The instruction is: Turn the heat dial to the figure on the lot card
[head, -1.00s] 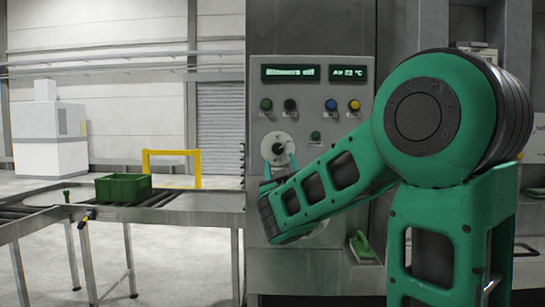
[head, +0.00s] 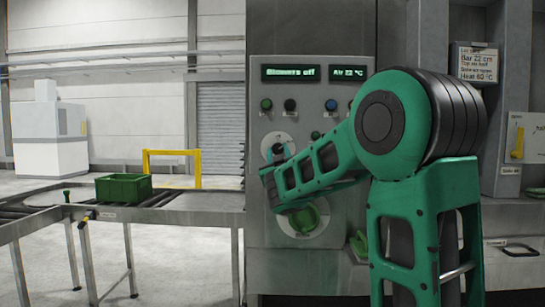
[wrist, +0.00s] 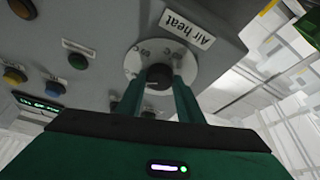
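The heat dial is a pale round plate with a dark knob (head: 278,148), on the grey panel. In the wrist view the knob (wrist: 158,76) and its "Air heat" label (wrist: 187,29) show. My gripper (wrist: 158,84) is at the dial with one finger on each side of the knob; the fingers look open around it, and contact is not clear. In the head view the gripper (head: 276,158) partly covers the dial. The lot card (head: 474,62) hangs at the upper right; its last line reads Heat and about 60 °C, the last digit unclear.
A roller table (head: 180,212) with a green crate (head: 124,188) stands at the left.

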